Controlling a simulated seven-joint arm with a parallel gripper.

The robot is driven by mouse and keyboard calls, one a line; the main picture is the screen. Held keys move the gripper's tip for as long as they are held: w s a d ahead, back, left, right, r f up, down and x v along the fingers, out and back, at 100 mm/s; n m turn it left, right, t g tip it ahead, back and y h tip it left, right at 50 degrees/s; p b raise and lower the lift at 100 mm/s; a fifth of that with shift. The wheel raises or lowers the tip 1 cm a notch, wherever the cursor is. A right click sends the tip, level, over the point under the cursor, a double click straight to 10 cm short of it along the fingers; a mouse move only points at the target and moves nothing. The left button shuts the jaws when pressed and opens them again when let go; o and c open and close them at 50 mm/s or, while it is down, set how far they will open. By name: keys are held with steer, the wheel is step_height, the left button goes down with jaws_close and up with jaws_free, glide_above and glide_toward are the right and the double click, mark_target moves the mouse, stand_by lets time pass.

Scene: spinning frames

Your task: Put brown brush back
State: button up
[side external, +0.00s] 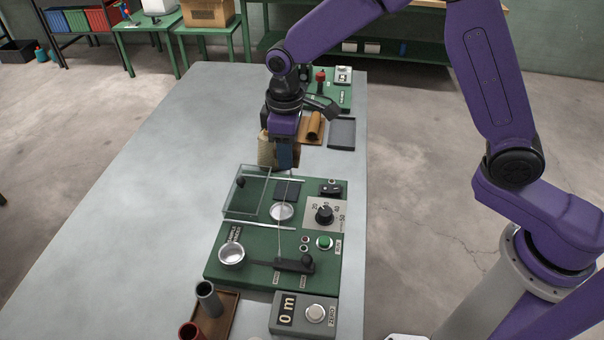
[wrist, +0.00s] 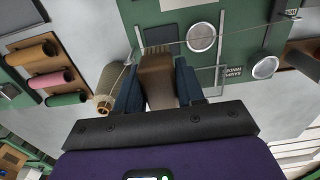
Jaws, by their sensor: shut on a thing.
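My gripper (side external: 284,160) is shut on the brown brush (wrist: 157,82). In the side view the brush (side external: 296,156) shows only as a sliver behind the fingers. The gripper is near the back edge of the green board (side external: 225,262). A tan spool (wrist: 112,88) is close beside the left finger. It also shows left of the fingers in the side view (side external: 266,150). I cannot tell whether finger and spool touch.
A wooden rack (wrist: 42,70) with orange, pink and green rolls lies left in the wrist view. A clear-walled tray (side external: 245,192), round dish (side external: 281,212), dial (side external: 324,214) and cup (side external: 231,254) occupy the board. The grey table (side external: 130,210) is clear on the left.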

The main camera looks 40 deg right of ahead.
steer(key=s+d+r, duration=0.1)
steer(key=s+d, duration=0.4)
steer(key=d, duration=0.3)
steer(key=s+d+r, duration=0.1)
steer(key=s+d, duration=0.5)
steer(key=d, duration=0.2)
glide_above(324, 169)
steer(key=f, duration=0.9)
steer(key=shift+s+d+f, duration=0.15)
steer(key=shift+s+f, duration=0.15)
steer(key=shift+s, duration=0.05)
steer(key=shift+w+f, duration=0.2)
steer(key=shift+f, duration=0.75)
steer(key=shift+w+f, duration=0.15)
steer(key=shift+f, duration=0.8)
steer(key=shift+f, duration=0.2)
steer(key=o, duration=1)
steer(key=shift+r, duration=0.1)
